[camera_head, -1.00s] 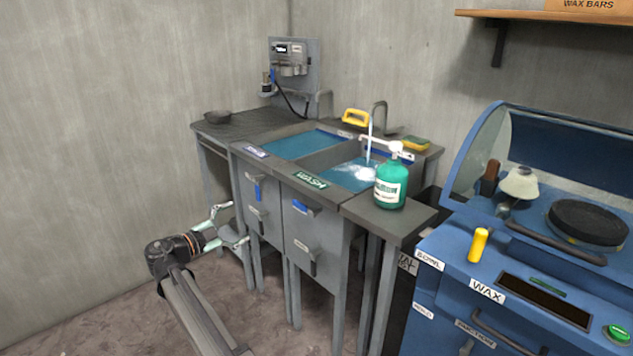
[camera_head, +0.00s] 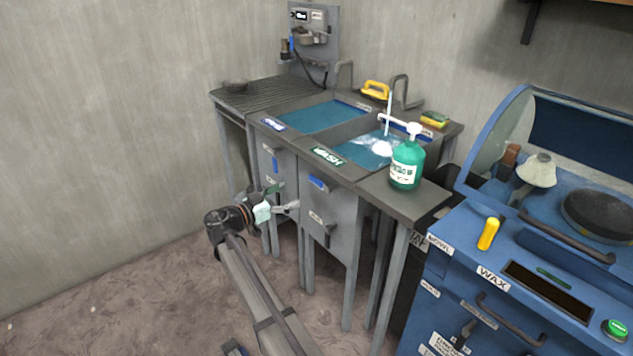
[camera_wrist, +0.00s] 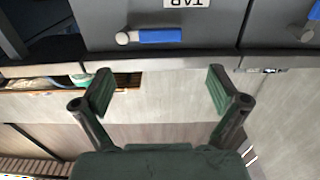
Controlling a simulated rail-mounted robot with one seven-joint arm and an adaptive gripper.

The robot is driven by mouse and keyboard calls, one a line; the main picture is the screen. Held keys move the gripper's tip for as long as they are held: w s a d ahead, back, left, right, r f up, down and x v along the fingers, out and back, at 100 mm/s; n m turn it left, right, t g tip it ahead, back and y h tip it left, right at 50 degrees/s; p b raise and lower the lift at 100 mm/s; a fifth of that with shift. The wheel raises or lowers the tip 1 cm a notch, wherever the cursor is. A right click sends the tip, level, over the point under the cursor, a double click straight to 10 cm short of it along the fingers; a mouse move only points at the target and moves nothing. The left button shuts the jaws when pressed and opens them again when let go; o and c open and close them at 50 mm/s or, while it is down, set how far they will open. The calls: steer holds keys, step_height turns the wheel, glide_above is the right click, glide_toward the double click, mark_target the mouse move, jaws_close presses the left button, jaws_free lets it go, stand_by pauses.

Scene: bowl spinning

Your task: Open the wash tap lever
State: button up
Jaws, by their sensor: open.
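The wash basin front carries a blue lever (camera_head: 318,183) below the WASH label (camera_head: 328,156). It lies roughly sideways, slightly tilted. A second blue lever (camera_head: 275,163) on the left panel hangs upright. In the wrist view a blue lever (camera_wrist: 155,36) lies sideways beside an inverted label; I cannot tell for certain which lever it is. My gripper (camera_head: 274,205) is in front of the cabinet, low and left of the wash lever. In the wrist view my gripper (camera_wrist: 163,90) is open, with nothing between its fingers and apart from that lever.
Water (camera_head: 388,118) runs into the wash basin (camera_head: 352,150). A green pump bottle (camera_head: 407,164) stands on the right counter. A grey handle (camera_head: 328,236) sticks out lower on the wash panel. The blue machine (camera_head: 455,255) stands at right. The floor at left is clear.

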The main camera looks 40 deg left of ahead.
mark_target(315, 182)
steer(key=x, duration=1.2)
steer(key=c, duration=1.7)
steer(key=shift+w, duration=0.1)
